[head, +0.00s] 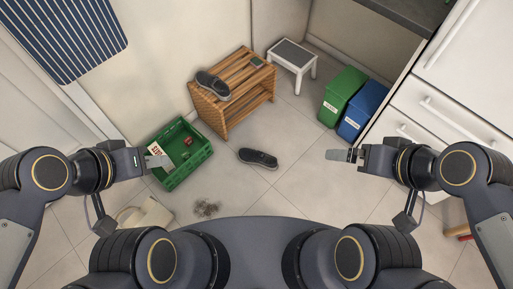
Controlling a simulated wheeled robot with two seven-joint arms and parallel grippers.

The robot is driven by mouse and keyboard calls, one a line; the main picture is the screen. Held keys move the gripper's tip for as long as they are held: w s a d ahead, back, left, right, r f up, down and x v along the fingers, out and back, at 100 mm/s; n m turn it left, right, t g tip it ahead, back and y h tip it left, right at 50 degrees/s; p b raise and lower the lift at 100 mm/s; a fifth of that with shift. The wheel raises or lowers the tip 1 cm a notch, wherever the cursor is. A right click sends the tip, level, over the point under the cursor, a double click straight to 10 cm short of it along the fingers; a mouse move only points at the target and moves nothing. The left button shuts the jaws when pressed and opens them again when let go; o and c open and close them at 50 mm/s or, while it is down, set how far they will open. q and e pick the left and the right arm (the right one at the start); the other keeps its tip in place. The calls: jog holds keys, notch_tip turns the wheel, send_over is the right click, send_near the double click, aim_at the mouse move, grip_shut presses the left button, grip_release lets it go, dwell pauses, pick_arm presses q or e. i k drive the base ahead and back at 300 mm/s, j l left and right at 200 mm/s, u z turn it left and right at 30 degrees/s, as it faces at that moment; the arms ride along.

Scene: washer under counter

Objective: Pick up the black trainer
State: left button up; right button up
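One dark trainer (258,158) with a pale sole edge lies on the floor in the middle of the head view, upright and apart from other things. A similar dark trainer (212,85) rests on top of the slatted wooden rack. My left gripper (160,161) is over the left side of the green crate, well left of the floor trainer. My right gripper (344,155) is over bare floor, to the right of the floor trainer. Both appear empty. Their fingers overlap in this view, so the opening does not show.
A green crate (199,157) holding a few small items stands left, below the wooden rack (240,112). A white step stool (308,72), green bin (342,95) and blue bin (363,110) stand at the back right. Dirt (206,208) lies on the floor. Floor around the lower trainer is clear.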

aim_at(248, 156)
jog(key=k+l, duration=0.1)
jog(key=k, duration=0.2)
jog(key=u, duration=0.9)
jog(key=i+l+u, duration=0.1)
jog(key=l+u, duration=0.65)
jog(key=u, duration=0.15)
jog(key=l+u, duration=0.5)
jog(key=l, duration=0.4)
jog(key=k+l+u, duration=0.1)
jog(key=l, duration=0.25)
jog(key=k+l+u, duration=0.1)
jog(key=l, duration=0.25)
jog(key=k+l, duration=0.15)
jog(key=l, duration=0.25)
